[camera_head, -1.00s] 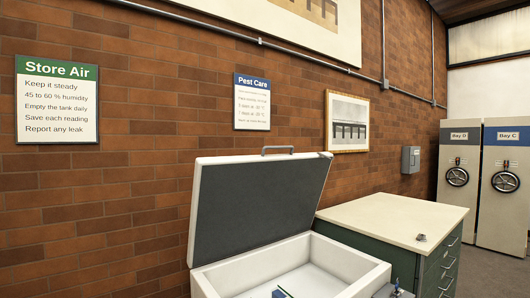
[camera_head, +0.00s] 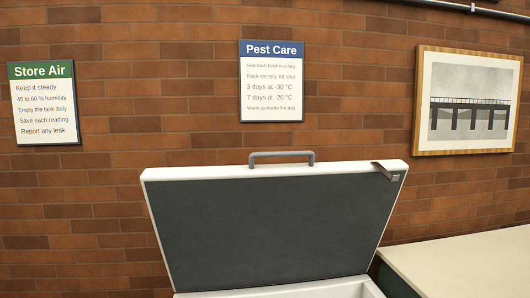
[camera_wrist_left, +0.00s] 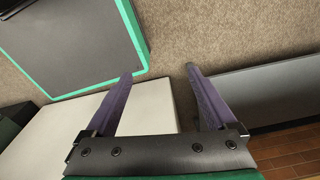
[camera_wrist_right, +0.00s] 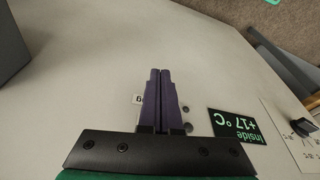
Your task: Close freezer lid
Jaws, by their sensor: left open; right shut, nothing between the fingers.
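The freezer lid (camera_head: 265,225) stands raised and tilted back in the head view, its dark grey inner face toward me. It has a white rim and a grey handle (camera_head: 281,156) on its top edge. Only a strip of the white freezer body (camera_head: 330,291) shows below it. Neither gripper shows in the head view. My left gripper (camera_wrist_left: 160,70) is open and empty in the left wrist view, over a pale surface and speckled floor. My right gripper (camera_wrist_right: 160,71) is shut and empty, facing a pale panel with a black "Inside +17 °C" display (camera_wrist_right: 237,125).
A pale-topped cabinet (camera_head: 470,265) stands right of the freezer. A brick wall behind carries a Pest Care sign (camera_head: 271,82), a Store Air sign (camera_head: 43,103) and a framed picture (camera_head: 467,100). A dark green-edged panel (camera_wrist_left: 75,45) shows in the left wrist view.

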